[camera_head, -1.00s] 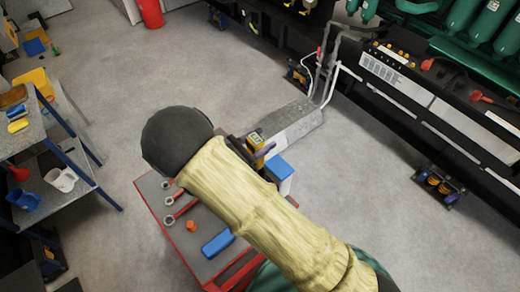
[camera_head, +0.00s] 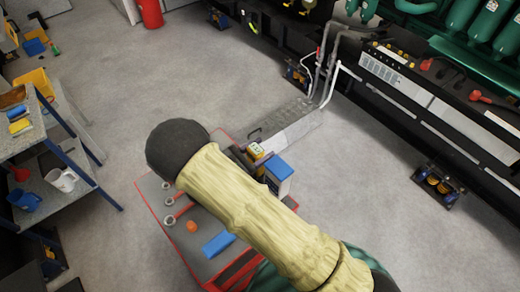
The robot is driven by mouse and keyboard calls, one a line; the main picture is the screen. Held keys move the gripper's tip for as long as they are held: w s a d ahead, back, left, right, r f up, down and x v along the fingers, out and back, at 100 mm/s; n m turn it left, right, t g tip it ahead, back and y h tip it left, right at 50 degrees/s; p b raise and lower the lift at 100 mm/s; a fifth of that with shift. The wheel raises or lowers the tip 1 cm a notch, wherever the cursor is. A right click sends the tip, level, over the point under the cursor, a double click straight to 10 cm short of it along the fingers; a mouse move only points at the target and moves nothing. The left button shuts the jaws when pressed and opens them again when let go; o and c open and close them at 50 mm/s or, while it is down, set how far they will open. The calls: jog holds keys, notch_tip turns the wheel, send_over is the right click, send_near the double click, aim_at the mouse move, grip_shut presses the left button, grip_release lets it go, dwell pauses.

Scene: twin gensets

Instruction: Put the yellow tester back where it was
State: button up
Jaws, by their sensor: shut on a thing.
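The yellow tester (camera_head: 256,151) shows at the far end of the red tool cart (camera_head: 152,203), beside my arm. My gripper (camera_head: 247,153) is mostly hidden behind my arm; the dark parts that show lie against the tester, and it is shut on it. The tester looks upright, with its pale face showing. I cannot tell whether it touches the cart top or hangs just above it. A blue-topped box (camera_head: 279,174) stands close to its right.
On the cart lie wrenches (camera_head: 170,201), a small orange item (camera_head: 191,226) and a blue box (camera_head: 218,243). A shelf with a white mug (camera_head: 62,180) stands at left. Green gensets (camera_head: 480,25) fill the upper right. The grey floor between is mostly clear.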

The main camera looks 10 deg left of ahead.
jog(key=o, duration=1.1)
jog(key=shift+r, duration=0.2)
jog(key=shift+b+v, duration=1.7)
jog(key=shift+v, duration=4.35)
